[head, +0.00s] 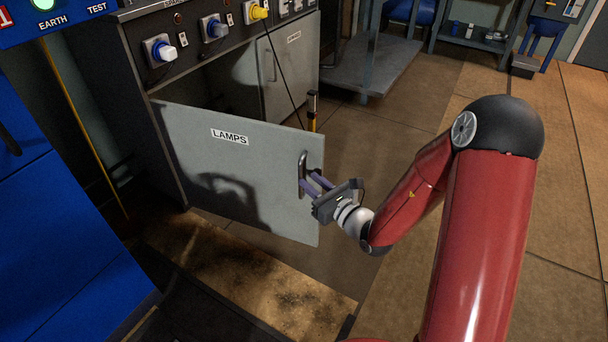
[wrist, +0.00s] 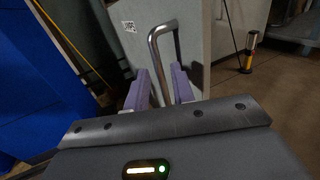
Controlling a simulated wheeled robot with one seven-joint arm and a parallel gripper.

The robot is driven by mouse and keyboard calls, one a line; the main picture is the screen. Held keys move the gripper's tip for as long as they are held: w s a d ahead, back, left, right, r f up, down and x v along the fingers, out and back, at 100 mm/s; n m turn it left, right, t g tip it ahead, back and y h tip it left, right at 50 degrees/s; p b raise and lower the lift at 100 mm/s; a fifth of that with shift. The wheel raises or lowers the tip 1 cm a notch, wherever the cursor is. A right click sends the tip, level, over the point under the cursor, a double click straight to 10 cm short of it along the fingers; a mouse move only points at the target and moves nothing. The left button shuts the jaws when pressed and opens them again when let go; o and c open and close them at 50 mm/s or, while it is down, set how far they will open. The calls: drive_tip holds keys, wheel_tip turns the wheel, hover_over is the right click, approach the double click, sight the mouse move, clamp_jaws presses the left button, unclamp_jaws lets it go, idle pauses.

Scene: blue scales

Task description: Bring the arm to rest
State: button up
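The grey cabinet door labelled LAMPS (head: 235,165) stands swung open from the cabinet in the head view. Its metal bar handle (head: 302,175) is near the door's right edge; it also shows in the wrist view (wrist: 153,48). My gripper (head: 313,183) is at the handle, at the end of my red arm (head: 480,220). In the wrist view its two purple fingers (wrist: 161,88) are spread, one to each side of the handle. A gap shows between fingers and handle; I cannot tell whether either touches it.
The cabinet (head: 130,80) has a dark opening behind the door and a second, closed grey door (head: 290,70). A blue cabinet (head: 50,220) stands at the left. A yellow-and-black post (head: 312,112) stands beyond the door. The tiled floor (head: 560,220) at the right is clear.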

drive_tip(key=v, duration=0.2)
drive_tip(key=shift+s+d, duration=0.2)
drive_tip(key=shift+s, duration=0.05)
drive_tip(key=shift+r, duration=0.1)
drive_tip(key=s+a+r+n+g+y+p, duration=0.25)
drive_tip(key=s+a+r+n+g, duration=0.25)
drive_tip(key=s+r+n+g, duration=0.65)
drive_tip(key=s+d+r+n+g+h+p, duration=0.15)
drive_tip(key=s+d+n+h, duration=0.3)
drive_tip(key=s+n, duration=0.45)
drive_tip(key=s+d+r+n+t+h+p, duration=0.1)
drive_tip(key=s+d+r+n+t+h, duration=0.1)
drive_tip(key=d, duration=0.6)
drive_tip(key=s+d+r+n+t+h+p, duration=0.1)
drive_tip(key=d+r+n+t+h, duration=0.2)
drive_tip(key=d+r+n+h, duration=0.2)
drive_tip(key=d+r+h, duration=0.1)
drive_tip(key=d+h, duration=0.2)
drive_tip(key=shift+s+r+p, duration=0.2)
drive_tip(key=shift+s+p, duration=0.15)
drive_tip(key=shift+s, duration=0.05)
